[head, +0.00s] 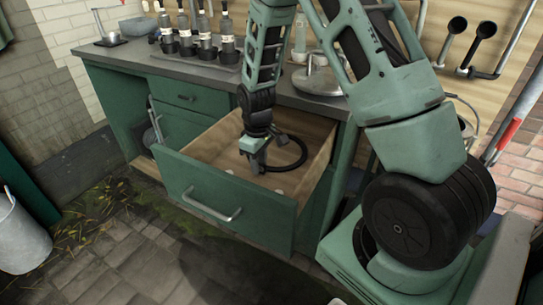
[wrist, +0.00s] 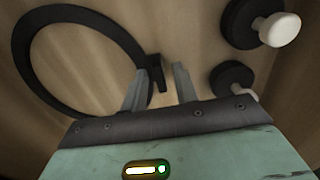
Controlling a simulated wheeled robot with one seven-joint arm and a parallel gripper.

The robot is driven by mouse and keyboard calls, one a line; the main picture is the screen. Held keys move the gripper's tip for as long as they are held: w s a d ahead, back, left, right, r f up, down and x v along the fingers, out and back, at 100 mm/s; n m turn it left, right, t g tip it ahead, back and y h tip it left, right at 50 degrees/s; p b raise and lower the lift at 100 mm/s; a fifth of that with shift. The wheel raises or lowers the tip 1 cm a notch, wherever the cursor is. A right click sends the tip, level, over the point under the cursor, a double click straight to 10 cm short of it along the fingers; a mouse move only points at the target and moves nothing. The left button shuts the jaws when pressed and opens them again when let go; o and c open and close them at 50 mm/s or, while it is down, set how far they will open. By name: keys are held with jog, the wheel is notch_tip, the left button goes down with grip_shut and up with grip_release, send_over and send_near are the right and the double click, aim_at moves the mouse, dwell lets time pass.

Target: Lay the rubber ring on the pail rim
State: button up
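The black rubber ring (head: 304,151) lies inside the open drawer. In the wrist view the ring (wrist: 27,60) fills the left side, with a small black tab (wrist: 156,72) on its right edge. My gripper (head: 258,166) reaches down into the drawer at the ring's left side. Its fingers (wrist: 160,80) are apart, and the tab shows between their tips, closer to the left finger. I cannot tell whether they touch it. A grey metal pail (head: 20,240) stands on the floor at the far left, partly cut off by the picture edge.
The green drawer (head: 225,203) is pulled out, its walls surrounding my gripper. Two black discs with white knobs (wrist: 277,29) lie to the right in the wrist view. Bottles (head: 205,40) and a metal lidded vessel (head: 318,75) stand on the counter. Open paving lies between drawer and pail.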

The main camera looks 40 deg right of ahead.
grip_shut()
jog(key=shift+r+p, duration=5.8)
jog(key=shift+r, duration=0.7)
jog(key=shift+s+a, duration=1.8)
jog(key=shift+a, duration=3.15)
notch_tip(320, 180, up, 7)
jog(key=p, duration=0.7)
